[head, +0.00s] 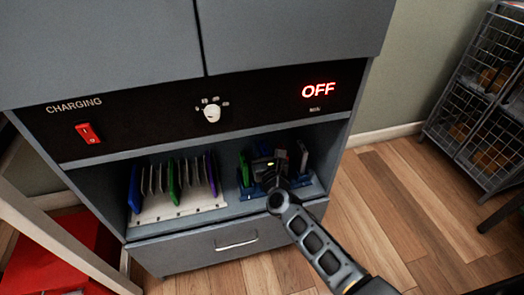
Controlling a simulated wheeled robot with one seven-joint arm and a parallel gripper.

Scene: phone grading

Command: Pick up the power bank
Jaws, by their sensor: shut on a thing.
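My gripper (271,183) reaches into the right side of the open shelf, at a blue rack (252,192). A dark block with a small yellow-green light, which looks like the power bank (262,164), stands upright at the fingertips. My gripper is shut on it. Its lower part is hidden by the gripper and the rack, so I cannot tell if it still touches the rack. Other slim items stand beside it: a blue-green one (244,168) to the left, and a grey-and-red one (302,157) to the right.
A white rack (180,210) on the shelf's left holds several upright phones, blue, grey, green and purple. Above is a black panel with a red switch (87,133), a knob (211,113) and an OFF display (318,90). A closed drawer (235,240) is below. A wire cage (485,100) stands right.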

